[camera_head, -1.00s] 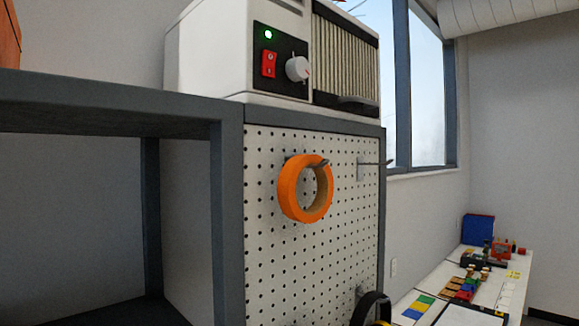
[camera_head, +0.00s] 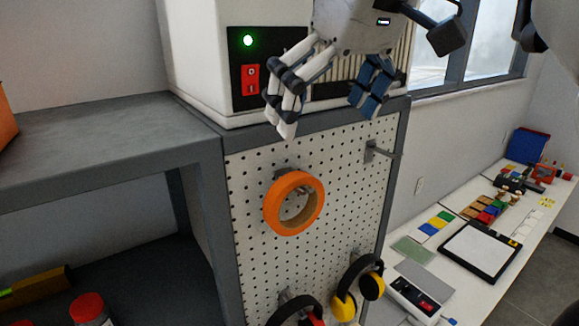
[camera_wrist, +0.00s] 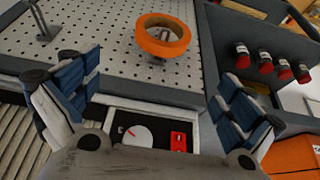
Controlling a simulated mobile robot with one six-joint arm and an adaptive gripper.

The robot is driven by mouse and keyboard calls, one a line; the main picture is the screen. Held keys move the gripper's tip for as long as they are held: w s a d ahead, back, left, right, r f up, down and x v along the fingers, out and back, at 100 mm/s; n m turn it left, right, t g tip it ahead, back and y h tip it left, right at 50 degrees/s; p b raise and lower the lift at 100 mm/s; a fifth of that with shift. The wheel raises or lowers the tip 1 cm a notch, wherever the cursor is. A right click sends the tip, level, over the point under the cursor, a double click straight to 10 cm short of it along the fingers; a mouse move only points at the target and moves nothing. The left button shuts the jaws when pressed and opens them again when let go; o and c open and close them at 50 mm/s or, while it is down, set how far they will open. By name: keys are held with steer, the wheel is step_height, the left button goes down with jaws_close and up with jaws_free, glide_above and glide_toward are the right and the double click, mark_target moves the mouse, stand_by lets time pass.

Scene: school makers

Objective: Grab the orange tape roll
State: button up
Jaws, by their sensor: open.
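The orange tape roll (camera_head: 270,205) hangs on a metal hook on the white pegboard (camera_head: 345,200), below the white machine. It also shows in the wrist view (camera_wrist: 150,45), ahead of and between my fingers. My gripper (camera_head: 325,112) is open and empty in the head view. It is above the roll and a little to its right, in front of the machine. Its two blue-padded fingers show at both sides of the wrist view (camera_wrist: 163,95). The gripper is apart from the roll.
An empty hook (camera_head: 380,152) sticks out right of the roll. Yellow-and-black ear defenders (camera_head: 345,305) and a second pair (camera_head: 290,310) hang below. The white machine (camera_head: 205,60) stands on top. A grey shelf (camera_head: 100,140) is at left, a cluttered white table (camera_head: 455,285) at right.

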mark_target(301, 178)
steer(key=b+x, duration=0.2)
steer(key=x, duration=0.9)
steer(key=shift+a+f+b, duration=0.15)
steer(key=shift+f+b, duration=0.05)
steer(key=shift+b, duration=0.15)
steer(key=x, duration=0.4)
steer(key=shift+s+f, duration=0.25)
steer(key=shift+w+f, duration=0.2)
steer(key=shift+f, duration=0.2)
steer(key=shift+c, duration=0.6)
steer(key=c, duration=0.7)
steer(key=shift+r, duration=0.1)
steer(key=shift+c, duration=0.2)
